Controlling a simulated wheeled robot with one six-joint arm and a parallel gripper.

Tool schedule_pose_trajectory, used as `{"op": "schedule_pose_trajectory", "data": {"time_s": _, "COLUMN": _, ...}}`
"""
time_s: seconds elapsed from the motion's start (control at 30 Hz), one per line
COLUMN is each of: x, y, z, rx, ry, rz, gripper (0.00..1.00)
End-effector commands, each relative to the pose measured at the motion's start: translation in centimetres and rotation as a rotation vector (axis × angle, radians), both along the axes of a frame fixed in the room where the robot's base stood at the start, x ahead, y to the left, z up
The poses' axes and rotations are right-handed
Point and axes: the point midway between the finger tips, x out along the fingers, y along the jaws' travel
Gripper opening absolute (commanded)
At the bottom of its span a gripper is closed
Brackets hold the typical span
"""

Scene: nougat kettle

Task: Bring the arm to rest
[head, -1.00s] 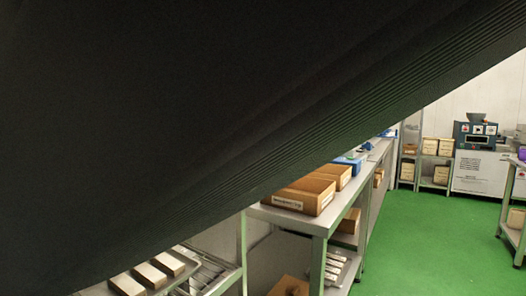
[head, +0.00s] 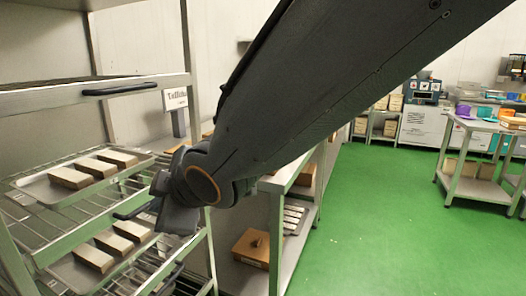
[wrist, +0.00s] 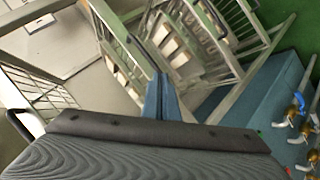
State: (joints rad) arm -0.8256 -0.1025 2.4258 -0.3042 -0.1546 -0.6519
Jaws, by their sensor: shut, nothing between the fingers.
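My arm (head: 320,90) crosses the head view from the upper right down to the middle left, its wrist end bent in front of a metal rack (head: 60,99). The gripper's fingertips cannot be made out in the head view. In the wrist view, the two blue fingers of my gripper (wrist: 161,96) are together and empty. Behind them are rack frames with trays, seen at a tilt. I cannot tell from these views whether any part of the arm touches the rack.
The rack holds trays with brown-topped blocks (head: 95,167). A steel bench (head: 302,178) with a wooden box (head: 252,247) below stands beside it. Green floor (head: 390,230) is open to the right, before a table (head: 470,187). A teal surface (wrist: 262,100) with brass-coloured fittings lies right in the wrist view.

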Motion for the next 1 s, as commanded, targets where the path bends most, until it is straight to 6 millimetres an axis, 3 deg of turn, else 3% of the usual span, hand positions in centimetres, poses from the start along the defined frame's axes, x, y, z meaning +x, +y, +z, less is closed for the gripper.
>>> {"op": "schedule_pose_trajectory", "data": {"time_s": 0.03, "x": 1.7, "y": -3.2, "z": -1.1, "rx": -0.019, "ry": 0.069, "rz": -0.106, "gripper": 0.0}}
{"op": "schedule_pose_trajectory", "data": {"time_s": 0.1, "x": 3.3, "y": -7.5, "z": -2.9, "rx": -0.038, "ry": 0.168, "rz": -0.251, "gripper": 0.0}}
{"op": "schedule_pose_trajectory", "data": {"time_s": 0.23, "x": 4.8, "y": -15.8, "z": -5.9, "rx": -0.058, "ry": 0.357, "rz": -0.533, "gripper": 0.0}}
{"op": "schedule_pose_trajectory", "data": {"time_s": 0.37, "x": 4.0, "y": -23.8, "z": -8.4, "rx": -0.058, "ry": 0.549, "rz": -0.824, "gripper": 0.0}}
{"op": "schedule_pose_trajectory", "data": {"time_s": 0.53, "x": 0.4, "y": -32.7, "z": -10.7, "rx": -0.033, "ry": 0.796, "rz": -1.199, "gripper": 0.0}}
{"op": "schedule_pose_trajectory", "data": {"time_s": 0.6, "x": -1.5, "y": -35.4, "z": -11.3, "rx": -0.018, "ry": 0.886, "rz": -1.333, "gripper": 0.0}}
{"op": "schedule_pose_trajectory", "data": {"time_s": 0.73, "x": -4.6, "y": -38.5, "z": -11.8, "rx": 0.01, "ry": 1.016, "rz": -1.525, "gripper": 0.0}}
{"op": "schedule_pose_trajectory", "data": {"time_s": 0.9, "x": -6.6, "y": -40.1, "z": -12.1, "rx": 0.027, "ry": 1.099, "rz": -1.64, "gripper": 0.0}}
{"op": "schedule_pose_trajectory", "data": {"time_s": 1.0, "x": -6.8, "y": -40.2, "z": -12.1, "rx": 0.029, "ry": 1.104, "rz": -1.647, "gripper": 0.0}}
